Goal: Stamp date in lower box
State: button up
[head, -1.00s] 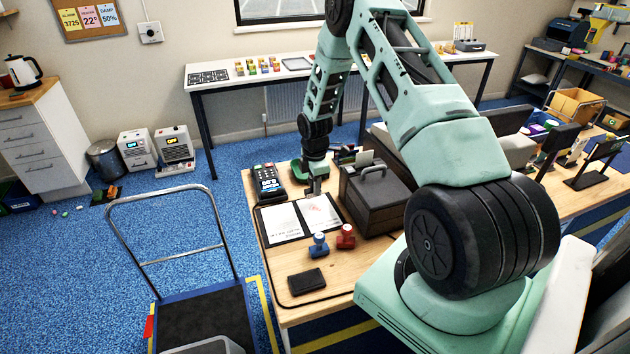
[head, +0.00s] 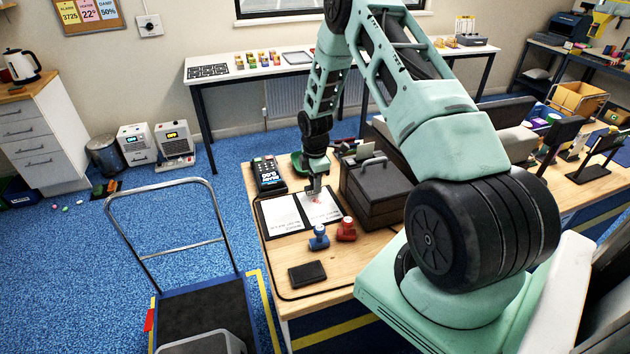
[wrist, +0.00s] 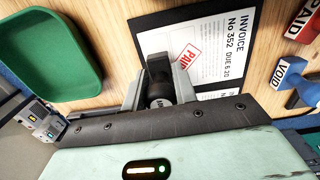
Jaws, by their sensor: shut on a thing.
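My gripper (head: 315,190) is over the right-hand page of an open black folder. In the wrist view its fingers (wrist: 160,88) are shut on a dark stamp (wrist: 159,102), whose small label is too small to read. The stamp's underside is hidden, so I cannot tell whether it touches the paper. The page is an invoice (wrist: 220,40) with a red PAID mark (wrist: 188,58) close beside the fingers. The lower part of the page and its boxes are partly hidden by my gripper. The left-hand page (head: 284,217) also lies open.
A blue VOID stamp (head: 318,238) and a red PAID stamp (head: 346,230) stand near the folder. A black pad (head: 307,273) lies in front. A dark box (head: 377,192) stands close on the right, a payment terminal (head: 266,172) at left. A green tray (wrist: 45,50) is behind.

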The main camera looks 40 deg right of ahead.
jog(key=shift+f+b, duration=0.5)
jog(key=shift+f, duration=0.15)
dwell(1.4)
jog(key=shift+r+p, duration=2.2)
jog(key=shift+r, duration=1.4)
